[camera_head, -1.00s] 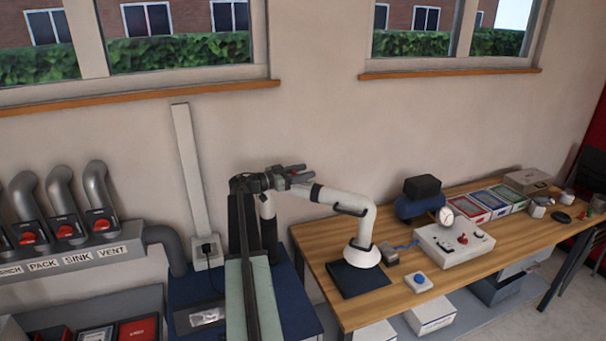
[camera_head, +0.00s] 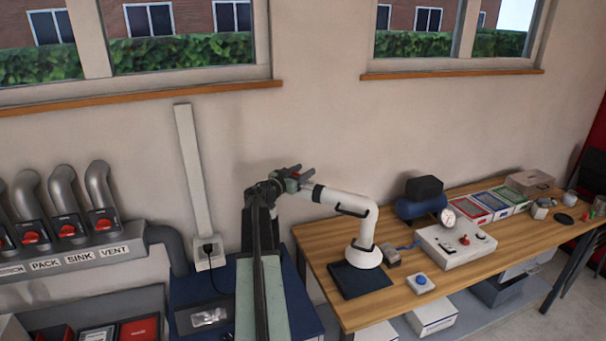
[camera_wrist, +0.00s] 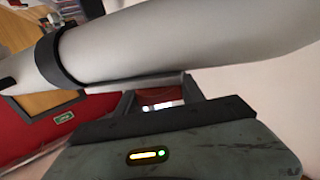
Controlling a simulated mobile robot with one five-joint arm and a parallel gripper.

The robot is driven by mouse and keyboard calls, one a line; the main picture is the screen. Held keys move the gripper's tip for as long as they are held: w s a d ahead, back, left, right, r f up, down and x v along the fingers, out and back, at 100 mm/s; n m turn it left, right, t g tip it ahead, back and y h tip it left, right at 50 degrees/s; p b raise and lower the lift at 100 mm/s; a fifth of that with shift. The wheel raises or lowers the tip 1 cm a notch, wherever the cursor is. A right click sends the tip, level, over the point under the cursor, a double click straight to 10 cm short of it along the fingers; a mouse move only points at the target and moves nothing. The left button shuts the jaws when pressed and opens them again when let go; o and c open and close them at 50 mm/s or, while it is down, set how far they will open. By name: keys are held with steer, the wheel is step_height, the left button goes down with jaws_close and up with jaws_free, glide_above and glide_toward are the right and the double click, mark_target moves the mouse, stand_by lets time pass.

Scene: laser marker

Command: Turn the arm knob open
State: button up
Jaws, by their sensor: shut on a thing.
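A white control box (camera_head: 440,252) stands on the wooden table, with a red knob (camera_head: 464,240) and small dark controls on top. Which one is the arm knob cannot be read. My gripper (camera_head: 305,173) is up at the left, well apart from the box, beside the end of a white jointed arm (camera_head: 345,200). In the wrist view my gripper (camera_wrist: 160,105) has its fingers close around something small and blurred that I cannot make out. The white arm (camera_wrist: 180,45) crosses close above it there. The knob does not show in the wrist view.
The white arm stands on a dark pad (camera_head: 344,281). A blue button (camera_head: 421,281) is in front of the box. A gauge (camera_head: 447,217) and blue tank (camera_head: 408,208) stand behind it. Vent pipes with red handles (camera_head: 103,224) are at the left.

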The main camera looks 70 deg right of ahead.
mark_target(297, 175)
steer(key=shift+w+n+t+h, duration=0.2)
steer(key=shift+n+t+h, duration=0.3)
steer(key=shift+n+t, duration=1.15)
steer(key=shift+m+t, duration=0.35)
steer(key=o, duration=1.4)
steer(key=shift+c, duration=0.2)
steer(key=a, duration=0.7)
steer(key=shift+w+a, duration=0.35)
steer(key=shift+w, duration=0.05)
